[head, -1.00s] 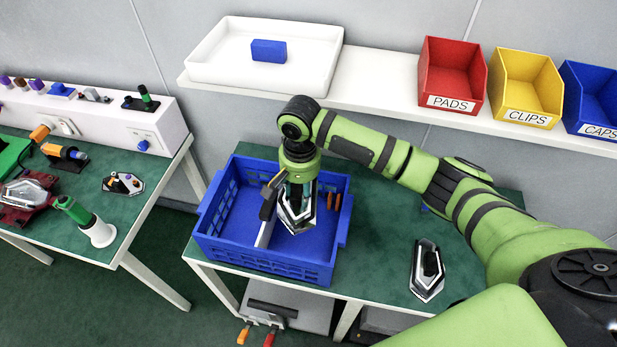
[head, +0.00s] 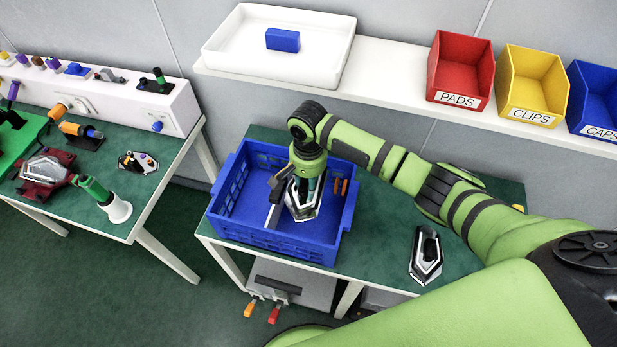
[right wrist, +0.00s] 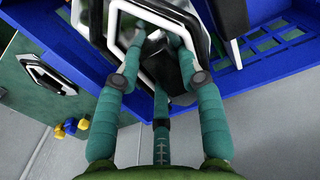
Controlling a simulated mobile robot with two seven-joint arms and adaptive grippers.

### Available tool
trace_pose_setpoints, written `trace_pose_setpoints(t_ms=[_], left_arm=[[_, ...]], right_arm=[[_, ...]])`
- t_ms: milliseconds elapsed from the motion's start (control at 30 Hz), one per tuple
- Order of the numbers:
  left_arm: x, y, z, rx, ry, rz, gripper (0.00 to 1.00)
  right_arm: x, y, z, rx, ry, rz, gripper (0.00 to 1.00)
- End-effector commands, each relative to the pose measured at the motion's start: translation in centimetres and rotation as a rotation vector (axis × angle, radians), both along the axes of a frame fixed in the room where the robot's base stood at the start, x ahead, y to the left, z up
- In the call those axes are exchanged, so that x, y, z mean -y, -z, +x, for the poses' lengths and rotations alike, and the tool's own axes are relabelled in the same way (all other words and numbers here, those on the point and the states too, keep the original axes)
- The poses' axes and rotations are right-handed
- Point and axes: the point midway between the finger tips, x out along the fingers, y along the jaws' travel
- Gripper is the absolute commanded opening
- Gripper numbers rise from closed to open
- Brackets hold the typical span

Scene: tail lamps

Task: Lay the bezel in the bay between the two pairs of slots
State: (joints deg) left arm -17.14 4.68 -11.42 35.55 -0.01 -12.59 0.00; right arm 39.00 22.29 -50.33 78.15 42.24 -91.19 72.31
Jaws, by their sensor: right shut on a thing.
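My right gripper (head: 303,194) reaches down over the blue crate (head: 228,226) on the right-hand table. It is shut on a silver-and-black pointed bezel (head: 304,211), held over or within the right part of the crate. In the right wrist view, teal fingers (right wrist: 148,70) grip the bezel's frame (right wrist: 190,72). The fingers and arm cover part of it, and I cannot tell whether it touches the crate floor. Small orange pieces (head: 340,187) are at the crate's right side. No bay with paired slots can be made out clearly. My left gripper is not in view.
A similar silver-and-black part (head: 426,257) lies on the green table right of the crate. Another sits in a dark red fixture (head: 42,190) on the left table. A shelf behind holds a white tray (head: 228,50) and red, yellow and blue bins.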

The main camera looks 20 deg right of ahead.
Motion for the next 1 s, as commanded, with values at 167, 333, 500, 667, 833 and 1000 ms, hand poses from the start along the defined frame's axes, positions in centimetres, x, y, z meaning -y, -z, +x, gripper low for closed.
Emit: trace_pose_setpoints(t_ms=[167,333,500,667,833,1000], left_arm=[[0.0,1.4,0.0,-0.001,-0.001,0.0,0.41],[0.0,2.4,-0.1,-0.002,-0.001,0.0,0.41],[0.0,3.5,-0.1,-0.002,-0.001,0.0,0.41],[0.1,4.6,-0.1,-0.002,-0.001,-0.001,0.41],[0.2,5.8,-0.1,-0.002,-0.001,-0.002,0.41],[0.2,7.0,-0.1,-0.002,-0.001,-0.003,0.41]], right_arm=[[0.0,2.5,0.0,-0.001,0.0,-0.002,0.02],[0.0,4.6,-0.1,-0.002,0.0,-0.001,0.02],[0.0,6.7,0.0,-0.001,0.001,0.0,0.02],[0.0,8.6,0.0,-0.001,0.0,-0.001,0.02],[0.0,10.7,-0.1,-0.002,0.0,-0.001,0.02],[0.0,12.6,0.0,0.0,0.0,0.0,0.02]])
